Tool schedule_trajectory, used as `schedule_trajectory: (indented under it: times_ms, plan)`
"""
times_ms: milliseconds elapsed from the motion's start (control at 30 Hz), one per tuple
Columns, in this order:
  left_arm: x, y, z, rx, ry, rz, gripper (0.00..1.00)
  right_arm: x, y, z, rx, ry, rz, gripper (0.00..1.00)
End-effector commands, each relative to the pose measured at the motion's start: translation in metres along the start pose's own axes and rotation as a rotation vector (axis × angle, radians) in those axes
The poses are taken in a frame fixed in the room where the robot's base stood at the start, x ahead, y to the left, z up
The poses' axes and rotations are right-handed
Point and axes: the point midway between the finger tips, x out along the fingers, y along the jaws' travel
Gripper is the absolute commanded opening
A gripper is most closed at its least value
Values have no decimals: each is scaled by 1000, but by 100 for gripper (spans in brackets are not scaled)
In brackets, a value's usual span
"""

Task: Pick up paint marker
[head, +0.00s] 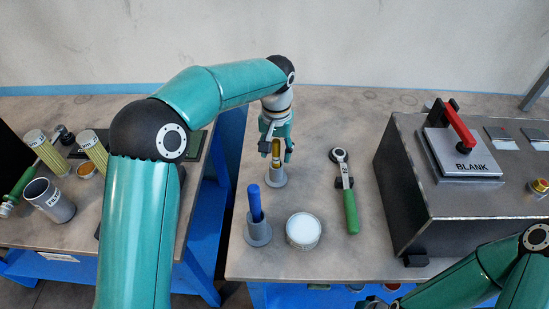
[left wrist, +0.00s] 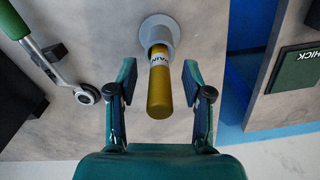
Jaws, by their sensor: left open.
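The paint marker (head: 275,152) is a gold-yellow cylinder with a white label band. It stands upright in a grey round holder (head: 275,178) on the right-hand table. In the left wrist view the marker (left wrist: 160,88) points toward the camera, with its lower end in the holder (left wrist: 160,30). My left gripper (head: 275,150) is open above the holder. Its two fingers (left wrist: 159,70) stand on either side of the marker, with a visible gap on both sides. My right arm shows at the lower right of the head view, but its gripper is out of view.
A blue marker (head: 255,203) stands in another grey holder, beside a white-topped round tin (head: 303,230). A green-handled ratchet (head: 347,195) lies to the right. A large metal box (head: 400,190) with a BLANK plate (head: 462,166) stands farther right. A gap separates the two tables.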

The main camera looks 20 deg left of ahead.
Motion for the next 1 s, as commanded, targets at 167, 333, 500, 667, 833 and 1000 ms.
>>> schedule_trajectory:
  times_ms: [167, 333, 500, 667, 833, 1000]
  plan:
    - [2, 0, 0, 0, 1, 0, 50, 0, 0, 0, 0, 0, 0, 0]
    - [2, 0, 0, 0, 1, 0, 34, 0, 0, 0, 0, 0, 0, 0]
    - [2, 0, 0, 0, 1, 0, 5, 0, 0, 0, 0, 0, 0, 0]
    - [2, 0, 0, 0, 1, 0, 0, 0, 0, 0, 0, 0, 0, 0]
    - [1, -1, 0, -1, 1, 0, 0, 0, 0, 0, 0, 0, 0, 0]
    - [-5, -1, 0, -2, 3, 1, 0, 0, 0, 0, 0, 0, 0, 0]
